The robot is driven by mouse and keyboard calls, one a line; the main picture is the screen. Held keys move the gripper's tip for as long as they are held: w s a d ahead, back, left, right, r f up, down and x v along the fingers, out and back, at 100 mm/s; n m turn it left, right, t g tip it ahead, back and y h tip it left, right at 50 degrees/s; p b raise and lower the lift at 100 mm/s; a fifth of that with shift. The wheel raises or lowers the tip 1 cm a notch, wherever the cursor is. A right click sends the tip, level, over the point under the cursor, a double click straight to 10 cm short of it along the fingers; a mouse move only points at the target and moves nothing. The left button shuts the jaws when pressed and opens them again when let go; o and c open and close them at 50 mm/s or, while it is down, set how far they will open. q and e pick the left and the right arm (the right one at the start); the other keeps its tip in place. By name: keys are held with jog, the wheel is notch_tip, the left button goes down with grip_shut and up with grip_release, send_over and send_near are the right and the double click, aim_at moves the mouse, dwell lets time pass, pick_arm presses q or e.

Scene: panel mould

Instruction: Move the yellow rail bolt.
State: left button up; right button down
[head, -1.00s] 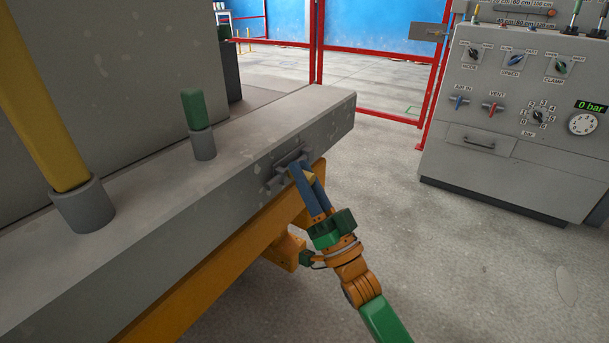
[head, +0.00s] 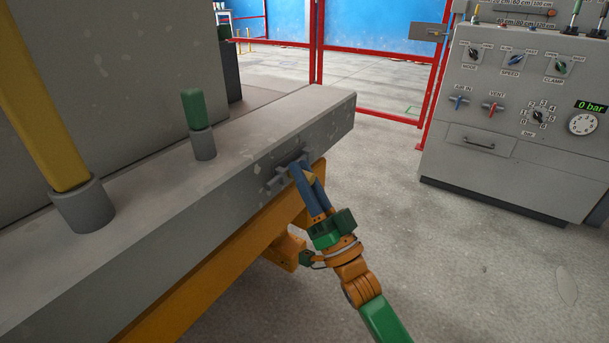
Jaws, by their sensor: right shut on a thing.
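The blue fingers hide most of the bolt and part of the bracket, so I cannot tell how far along the bracket the bolt sits. My left gripper is not in view.
An orange frame (head: 215,270) runs under the beam. A green-topped post (head: 194,110) and a yellow post (head: 45,120) in a grey socket stand on the beam. A control cabinet (head: 530,165) stands at the right. The floor between is clear.

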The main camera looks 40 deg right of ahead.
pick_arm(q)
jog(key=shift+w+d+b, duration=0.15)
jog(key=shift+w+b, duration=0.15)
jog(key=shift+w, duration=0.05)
pick_arm(e)
jog(key=d, duration=0.1)
jog(key=w+d, duration=0.1)
jog(key=d, duration=0.1)
jog(key=w+d, duration=0.1)
jog(key=shift+d+r, duration=0.1)
jog(key=shift+d, duration=0.3)
jog(key=shift+h, duration=0.3)
jog(key=c, duration=0.9)
grip_release()
jog(key=shift+c, duration=0.2)
jog(key=shift+o, duration=1.1)
jog(key=shift+d, duration=0.15)
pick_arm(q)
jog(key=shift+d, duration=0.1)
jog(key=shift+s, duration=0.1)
